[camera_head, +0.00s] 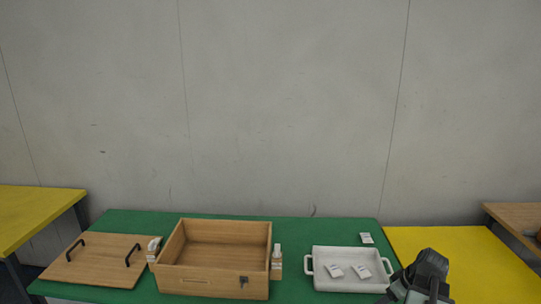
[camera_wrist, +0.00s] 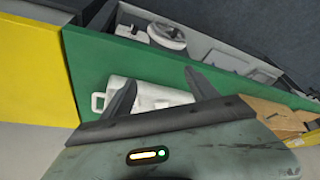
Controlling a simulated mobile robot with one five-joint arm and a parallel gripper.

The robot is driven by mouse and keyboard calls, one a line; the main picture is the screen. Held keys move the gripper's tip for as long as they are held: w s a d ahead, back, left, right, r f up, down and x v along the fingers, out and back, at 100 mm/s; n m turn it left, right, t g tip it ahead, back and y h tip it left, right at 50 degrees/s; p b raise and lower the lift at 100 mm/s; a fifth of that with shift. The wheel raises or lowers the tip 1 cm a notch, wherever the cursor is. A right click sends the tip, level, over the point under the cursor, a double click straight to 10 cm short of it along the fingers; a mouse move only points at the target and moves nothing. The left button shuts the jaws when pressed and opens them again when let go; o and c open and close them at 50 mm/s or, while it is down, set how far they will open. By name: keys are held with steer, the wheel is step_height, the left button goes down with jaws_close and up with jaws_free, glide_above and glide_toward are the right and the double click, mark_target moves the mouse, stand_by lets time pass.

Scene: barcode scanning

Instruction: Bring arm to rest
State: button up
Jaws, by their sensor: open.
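My gripper (camera_wrist: 160,78) is open, its two dark fingers spread apart with nothing seen between them. In the wrist view the white tray (camera_wrist: 116,88) lies beyond the fingers and is partly covered by them. In the head view a dark part of my arm (camera_head: 425,277) shows at the lower right, beside the right end of the white tray (camera_head: 347,254). It overlaps the edge between the green table (camera_head: 330,228) and the yellow table (camera_head: 440,240).
The tray holds two small white packets (camera_head: 360,271); another white item (camera_head: 366,238) lies behind it. An open wooden box (camera_head: 212,281) stands mid-table, with a small bottle (camera_head: 277,255) beside it. A wooden lid with black handles (camera_head: 95,262) lies left. A grey wall (camera_head: 270,110) stands behind.

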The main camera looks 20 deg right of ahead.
steer(key=w+a+n+g, duration=0.15)
steer(key=w+a, duration=0.25)
steer(key=a, duration=0.5)
steer(key=w+a+n+y+p, duration=0.1)
steer(key=w+a+n, duration=0.1)
steer(key=w+a, duration=0.5)
steer(key=w+a+n, duration=0.1)
steer(key=w+a, duration=0.1)
steer(key=a, duration=0.9)
steer(key=s+a+m+g+h+p, duration=0.1)
steer(key=s+a+m+g, duration=0.2)
steer(key=a+m, duration=0.4)
steer(key=shift+s+a+r+h, duration=0.15)
steer(key=shift+a+h, duration=0.25)
steer(key=shift+a, duration=3.75)
